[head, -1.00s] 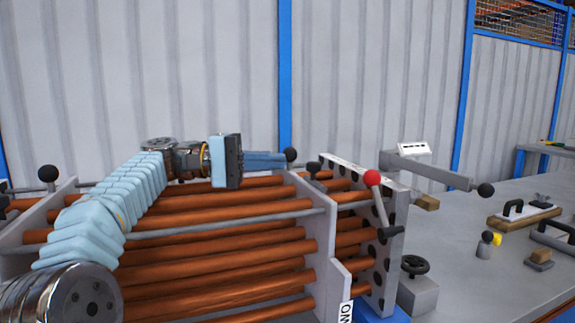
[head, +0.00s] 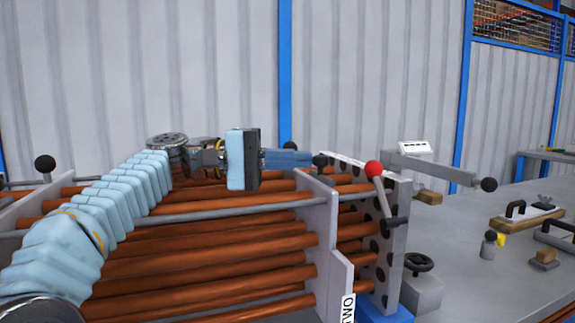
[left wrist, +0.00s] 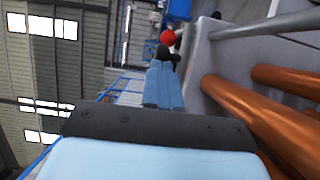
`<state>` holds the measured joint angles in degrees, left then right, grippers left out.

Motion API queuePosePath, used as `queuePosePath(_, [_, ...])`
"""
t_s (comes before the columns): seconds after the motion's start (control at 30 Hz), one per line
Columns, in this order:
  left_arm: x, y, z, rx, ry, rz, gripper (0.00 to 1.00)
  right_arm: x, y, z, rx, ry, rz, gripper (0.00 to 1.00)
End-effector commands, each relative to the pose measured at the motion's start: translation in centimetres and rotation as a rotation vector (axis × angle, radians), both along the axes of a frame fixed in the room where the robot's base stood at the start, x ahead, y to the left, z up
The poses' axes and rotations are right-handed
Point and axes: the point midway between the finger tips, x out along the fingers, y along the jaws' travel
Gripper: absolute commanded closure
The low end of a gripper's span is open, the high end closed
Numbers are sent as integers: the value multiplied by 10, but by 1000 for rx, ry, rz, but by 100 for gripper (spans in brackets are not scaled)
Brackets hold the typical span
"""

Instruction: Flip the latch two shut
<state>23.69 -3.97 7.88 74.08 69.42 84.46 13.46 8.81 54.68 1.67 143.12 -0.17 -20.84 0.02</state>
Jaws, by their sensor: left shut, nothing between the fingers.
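The shell is a bundle of copper-coloured tubes (head: 220,244) between grey plates. A lever with a red ball knob (head: 374,169) stands tilted at the holed flange plate (head: 392,250); the red knob also shows in the left wrist view (left wrist: 167,37). A black knob (head: 320,160) sits left of it. My left gripper (head: 311,159) is shut and empty above the tubes, its blue fingertips close to this black knob; contact is unclear. The fingers (left wrist: 163,68) point toward both knobs in the left wrist view. My right gripper is not in view.
A grey arm with a black ball (head: 489,185) reaches out right of the flange. A black handwheel (head: 419,262) on a block and several small fixtures stand on the grey table (head: 465,240). Another black knob (head: 45,163) is at far left.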

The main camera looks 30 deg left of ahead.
Motion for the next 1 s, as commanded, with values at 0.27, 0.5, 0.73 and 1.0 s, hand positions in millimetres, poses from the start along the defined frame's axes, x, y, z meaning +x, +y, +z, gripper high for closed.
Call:
queuePosePath(0.27, [-5,-6,-1,0,1,-1,100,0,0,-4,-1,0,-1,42])
queuePosePath(0.5, [-8,2,-1,0,0,1,100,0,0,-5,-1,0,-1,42])
queuePosePath(0.73, [-28,42,-1,0,1,3,100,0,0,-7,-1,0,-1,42])
queuePosePath(1.0, [-55,94,-1,1,3,3,100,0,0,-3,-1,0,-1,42])
